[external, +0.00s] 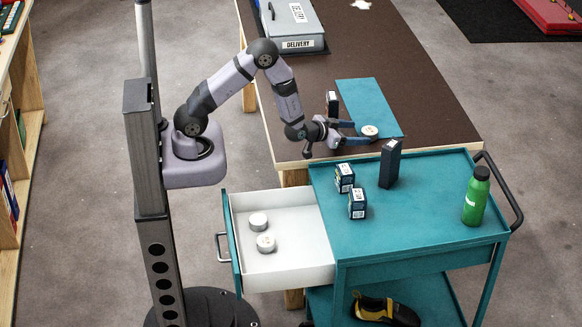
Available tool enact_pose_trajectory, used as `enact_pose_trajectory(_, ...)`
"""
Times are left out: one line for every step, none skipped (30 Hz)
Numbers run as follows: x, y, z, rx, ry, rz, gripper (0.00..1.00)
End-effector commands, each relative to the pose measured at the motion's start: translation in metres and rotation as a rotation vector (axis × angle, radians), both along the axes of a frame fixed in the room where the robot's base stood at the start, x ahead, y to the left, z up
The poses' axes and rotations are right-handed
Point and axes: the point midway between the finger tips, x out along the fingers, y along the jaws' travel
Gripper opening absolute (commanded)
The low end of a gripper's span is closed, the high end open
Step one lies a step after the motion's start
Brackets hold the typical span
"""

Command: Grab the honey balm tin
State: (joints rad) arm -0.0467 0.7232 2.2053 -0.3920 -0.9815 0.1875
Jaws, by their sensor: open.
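A small round tin with a pale lid (370,131) lies at the near end of the teal mat on the brown table. My gripper (361,132) is open and reaches to the right, low over the table, with its fingertips at the tin's left side. I cannot tell whether the fingers touch it. Two more round pale-lidded tins, a rear one (258,221) and a front one (266,243), sit in the open white drawer of the teal cart. The lid labels are too small to read, so I cannot tell which is honey balm.
A small dark box (331,104) stands just behind my gripper. On the cart top (420,225) stand two small boxes (345,178), a tall dark box (389,163) and a green bottle (476,197). A grey delivery case (290,22) lies at the table's back. The table's right side is clear.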

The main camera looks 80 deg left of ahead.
Motion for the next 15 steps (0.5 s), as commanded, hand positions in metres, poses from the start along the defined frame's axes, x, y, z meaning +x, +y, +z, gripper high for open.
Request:
enact_pose_trajectory(0.003, 0.001, 0.000, 0.000, 0.000, 0.001, 0.66)
enact_pose_trajectory(0.005, 0.002, -0.001, 0.000, 0.001, 0.001, 0.66)
enact_pose_trajectory(0.008, 0.003, -0.002, 0.000, 0.001, 0.001, 0.66)
enact_pose_trajectory(0.011, 0.005, -0.003, 0.000, 0.002, 0.001, 0.66)
enact_pose_trajectory(0.014, 0.006, -0.004, 0.000, 0.001, 0.001, 0.66)
enact_pose_trajectory(0.018, 0.008, -0.006, 0.000, 0.003, 0.002, 0.66)
enact_pose_trajectory(0.021, 0.009, -0.006, 0.000, 0.002, 0.002, 0.66)
enact_pose_trajectory(0.024, 0.010, -0.008, 0.000, 0.002, 0.002, 0.66)
enact_pose_trajectory(0.028, 0.012, -0.010, 0.000, 0.001, 0.002, 0.66)
enact_pose_trajectory(0.031, 0.013, -0.011, 0.000, 0.001, 0.001, 0.66)
enact_pose_trajectory(0.033, 0.014, -0.012, 0.000, 0.001, 0.001, 0.66)
enact_pose_trajectory(0.036, 0.015, -0.014, 0.000, 0.001, 0.001, 0.66)
enact_pose_trajectory(0.038, 0.016, -0.015, 0.000, 0.001, 0.000, 0.66)
enact_pose_trajectory(0.040, 0.016, -0.016, 0.000, 0.001, 0.000, 0.66)
enact_pose_trajectory(0.041, 0.017, -0.017, -0.001, 0.002, 0.000, 0.66)
